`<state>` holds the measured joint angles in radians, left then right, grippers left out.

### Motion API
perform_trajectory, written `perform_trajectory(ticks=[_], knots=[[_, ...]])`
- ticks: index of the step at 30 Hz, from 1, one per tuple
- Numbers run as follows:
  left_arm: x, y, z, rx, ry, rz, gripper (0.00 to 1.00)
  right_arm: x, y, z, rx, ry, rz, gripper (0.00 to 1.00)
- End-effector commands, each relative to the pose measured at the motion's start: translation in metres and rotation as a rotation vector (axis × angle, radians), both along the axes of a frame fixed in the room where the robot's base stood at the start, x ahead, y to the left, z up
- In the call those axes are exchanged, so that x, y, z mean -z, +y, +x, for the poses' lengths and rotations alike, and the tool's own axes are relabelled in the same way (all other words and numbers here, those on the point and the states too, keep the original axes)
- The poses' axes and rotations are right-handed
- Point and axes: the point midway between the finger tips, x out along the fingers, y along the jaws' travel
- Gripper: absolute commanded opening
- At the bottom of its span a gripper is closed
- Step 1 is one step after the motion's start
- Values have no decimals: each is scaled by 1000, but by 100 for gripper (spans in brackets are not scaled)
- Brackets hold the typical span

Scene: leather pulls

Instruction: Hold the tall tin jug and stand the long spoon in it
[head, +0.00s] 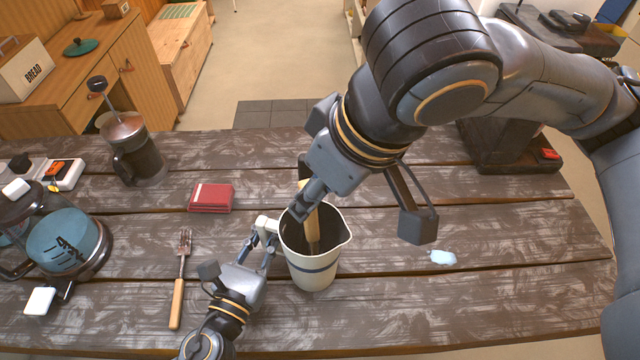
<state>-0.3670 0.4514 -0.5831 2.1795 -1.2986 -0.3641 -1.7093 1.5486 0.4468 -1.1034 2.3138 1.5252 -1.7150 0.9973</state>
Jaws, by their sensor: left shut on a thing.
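The tall tin jug (314,272), cream with a dark blue band, stands upright on the table in the head view. My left gripper (266,236) is shut on the jug's handle at its left side. The long spoon (312,222) has a wooden handle that stands steeply inside the jug and sticks up above the rim; its lower end is hidden in the jug. My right gripper (306,188) is over the jug with its fingers at the upper part of the spoon. The fingers partly hide the handle, and I cannot tell whether they grip it.
A glass kettle (68,240) and a French press (138,160) stand further left. A small pale blue object (443,257) lies to the right, with bare table around it.

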Motion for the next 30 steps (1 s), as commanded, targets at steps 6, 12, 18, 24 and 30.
perform_trajectory(ticks=[6, 12, 18, 24, 30], knots=[[0, 0, 0, 0, 0, 0, 0, -2, -1, 0, 0, -1, 0, 44], [0, 0, 0, 0, 0, 0, 0, -28, -8, -6, 2, -5, 2, 44], [0, 0, 0, 0, 0, 0, 0, -68, -21, -18, 2, -4, 1, 44], [0, 0, 0, 0, 0, 0, 0, -98, -30, -27, 3, -2, 1, 44], [0, 0, 0, 0, 0, 0, 0, -110, -34, -31, 1, 0, 1, 44]])
